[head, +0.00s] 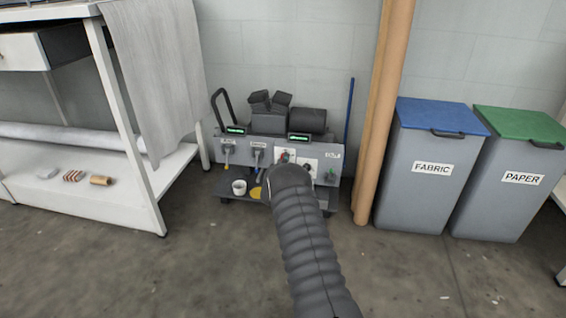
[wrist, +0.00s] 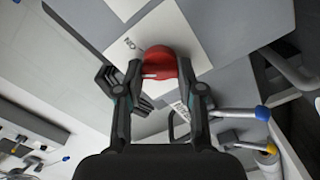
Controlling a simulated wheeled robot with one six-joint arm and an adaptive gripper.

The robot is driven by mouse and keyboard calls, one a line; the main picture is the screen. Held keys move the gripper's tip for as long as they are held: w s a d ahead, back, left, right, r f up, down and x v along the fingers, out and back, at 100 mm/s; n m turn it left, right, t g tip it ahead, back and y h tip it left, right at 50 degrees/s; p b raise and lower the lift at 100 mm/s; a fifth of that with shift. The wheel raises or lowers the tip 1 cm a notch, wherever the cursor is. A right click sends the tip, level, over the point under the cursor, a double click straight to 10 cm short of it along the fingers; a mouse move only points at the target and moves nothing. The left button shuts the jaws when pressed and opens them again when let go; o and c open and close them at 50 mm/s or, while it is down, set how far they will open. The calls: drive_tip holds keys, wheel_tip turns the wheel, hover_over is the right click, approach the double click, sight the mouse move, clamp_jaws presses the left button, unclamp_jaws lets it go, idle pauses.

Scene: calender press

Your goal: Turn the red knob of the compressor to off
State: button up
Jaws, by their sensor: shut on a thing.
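The compressor (head: 233,148) is a low grey unit on the floor with a front panel and dark parts on top. In the wrist view the red knob (wrist: 160,62) sits on a white plate (wrist: 186,28) marked "ON" at its upper left; another label at the lower right is partly covered. My gripper (wrist: 159,78) is shut on the red knob, one finger on each side. In the head view my dark arm covers the gripper and part of the panel, and only a small bit of red (head: 284,157) shows there.
A white workbench (head: 137,168) stands left of the compressor. A tall brown roll (head: 383,110) and the fabric bin (head: 421,190) and paper bin (head: 495,205) stand to the right. A white cup (head: 239,187) sits on the compressor's lower shelf. The floor in front is clear.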

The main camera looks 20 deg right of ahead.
drive_tip(key=n, duration=0.6)
drive_tip(key=shift+n, duration=0.3)
idle(0.5)
drive_tip(key=o, duration=1.1)
drive_tip(key=shift+a, duration=0.1)
drive_tip(key=shift+o, duration=0.2)
drive_tip(key=shift+f, duration=0.1)
drive_tip(key=v, duration=1.2)
drive_tip(key=shift+w, duration=0.1)
